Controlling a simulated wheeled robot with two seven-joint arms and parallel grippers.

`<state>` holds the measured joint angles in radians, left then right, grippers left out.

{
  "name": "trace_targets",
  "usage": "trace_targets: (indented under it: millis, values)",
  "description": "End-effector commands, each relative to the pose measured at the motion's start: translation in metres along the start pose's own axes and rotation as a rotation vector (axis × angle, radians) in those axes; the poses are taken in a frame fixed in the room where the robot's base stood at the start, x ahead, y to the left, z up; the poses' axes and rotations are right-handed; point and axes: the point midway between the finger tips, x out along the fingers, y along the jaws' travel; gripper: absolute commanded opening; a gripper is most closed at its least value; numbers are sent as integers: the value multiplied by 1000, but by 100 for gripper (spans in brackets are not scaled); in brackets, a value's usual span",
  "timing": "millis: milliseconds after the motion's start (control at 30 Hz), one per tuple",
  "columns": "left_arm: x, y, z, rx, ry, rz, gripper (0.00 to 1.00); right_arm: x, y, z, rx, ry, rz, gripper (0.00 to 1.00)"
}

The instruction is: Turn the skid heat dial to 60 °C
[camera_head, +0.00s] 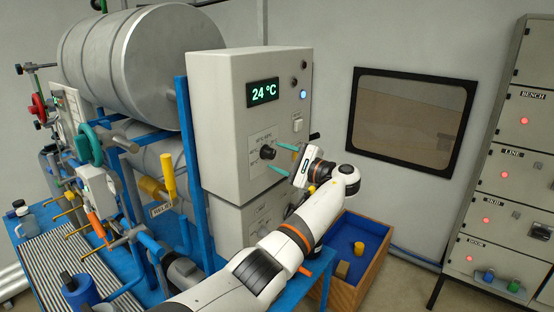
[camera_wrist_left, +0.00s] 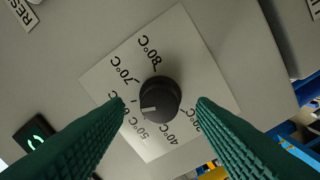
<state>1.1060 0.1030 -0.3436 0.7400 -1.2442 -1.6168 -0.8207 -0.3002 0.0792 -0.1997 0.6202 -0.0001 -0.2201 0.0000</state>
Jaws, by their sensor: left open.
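The black heat dial (camera_head: 268,152) sits on a white scale plate on the front of the grey control box (camera_head: 225,110). In the left wrist view the dial (camera_wrist_left: 162,96) shows a white mark on its lower left, pointing toward a label between 70 °C and 50 °C. That label is partly hidden by a finger. My left gripper (camera_head: 275,157) is open, its teal fingers reaching toward the dial. In the left wrist view the fingertips of the gripper (camera_wrist_left: 160,101) appear on either side of the dial, with gaps. My right gripper is not in view.
The box's display (camera_head: 263,92) reads 24 °C. A blue-lined wooden crate (camera_head: 345,285) stands below my left arm. A row of grey cabinets (camera_head: 505,165) with red lights is at the right. Tanks, pipes and valves crowd the left.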

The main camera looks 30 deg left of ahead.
Motion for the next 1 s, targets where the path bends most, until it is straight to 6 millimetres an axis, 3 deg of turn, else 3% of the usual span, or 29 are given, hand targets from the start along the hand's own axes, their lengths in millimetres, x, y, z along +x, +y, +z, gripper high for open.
trace_targets:
  millis: [200,433,633,1000]
  values:
    - [-49,-4,4,-3,-5,3,51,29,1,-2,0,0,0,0]
    - [-89,-2,3,-1,-3,2,51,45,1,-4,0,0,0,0]
    - [-103,0,1,-1,-2,2,51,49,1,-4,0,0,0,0]
    - [-103,0,1,0,-1,1,51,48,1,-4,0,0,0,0]
